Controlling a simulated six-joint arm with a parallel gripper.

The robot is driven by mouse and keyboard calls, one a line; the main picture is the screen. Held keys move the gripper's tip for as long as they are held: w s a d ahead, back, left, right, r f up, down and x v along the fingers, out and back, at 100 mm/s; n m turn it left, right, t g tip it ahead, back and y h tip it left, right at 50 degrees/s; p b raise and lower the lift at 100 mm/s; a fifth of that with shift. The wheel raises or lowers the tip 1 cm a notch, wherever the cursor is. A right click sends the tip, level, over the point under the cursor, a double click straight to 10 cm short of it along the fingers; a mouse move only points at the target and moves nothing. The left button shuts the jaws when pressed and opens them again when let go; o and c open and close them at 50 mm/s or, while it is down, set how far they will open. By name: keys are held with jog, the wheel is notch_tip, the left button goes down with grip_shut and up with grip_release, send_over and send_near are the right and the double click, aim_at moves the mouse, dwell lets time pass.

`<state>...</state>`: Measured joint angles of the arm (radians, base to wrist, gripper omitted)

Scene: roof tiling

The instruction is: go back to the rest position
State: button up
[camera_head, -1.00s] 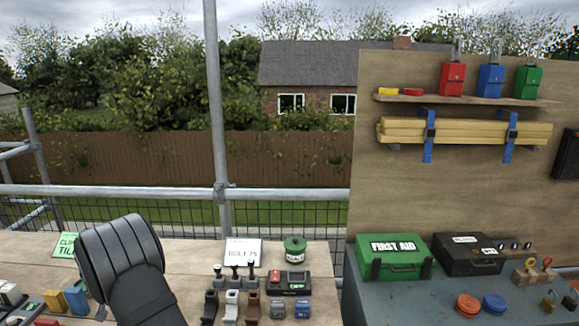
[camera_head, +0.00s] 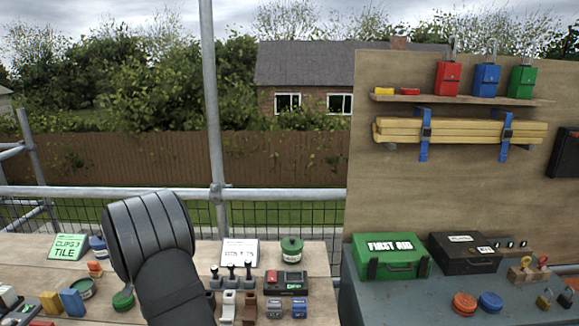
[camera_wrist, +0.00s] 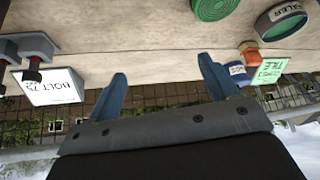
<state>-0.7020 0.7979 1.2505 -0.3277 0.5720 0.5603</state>
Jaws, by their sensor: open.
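My gripper (camera_wrist: 160,90) shows in the wrist view with its two blue fingers spread apart and nothing between them. It hangs over the far edge of the wooden bench, with mesh fencing beyond. In the head view only my dark arm link shows, rising over the bench; the fingers are hidden there.
On the wooden bench (camera_head: 215,262) stand a clips and tile sign (camera_head: 68,247), a bolts sign (camera_head: 240,252), a green tin (camera_head: 291,249) and several small parts. A green first aid box (camera_head: 392,257) and a black case (camera_head: 465,253) sit on the grey bench at right. Scaffold rails run behind.

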jog(key=w+d+r, duration=0.1)
jog(key=d+r, duration=0.2)
jog(key=r, duration=0.6)
jog(key=w+d+m+h, duration=0.1)
jog(key=w+d+m, duration=0.1)
jog(key=w+d, duration=0.5)
jog(key=w+d+m+h, duration=0.1)
jog(key=w+d+m, duration=0.2)
jog(key=w+d, duration=0.5)
jog(key=shift+d+f+h, duration=0.25)
jog(key=shift+d+h, duration=0.15)
jog(key=shift+d, duration=5.35)
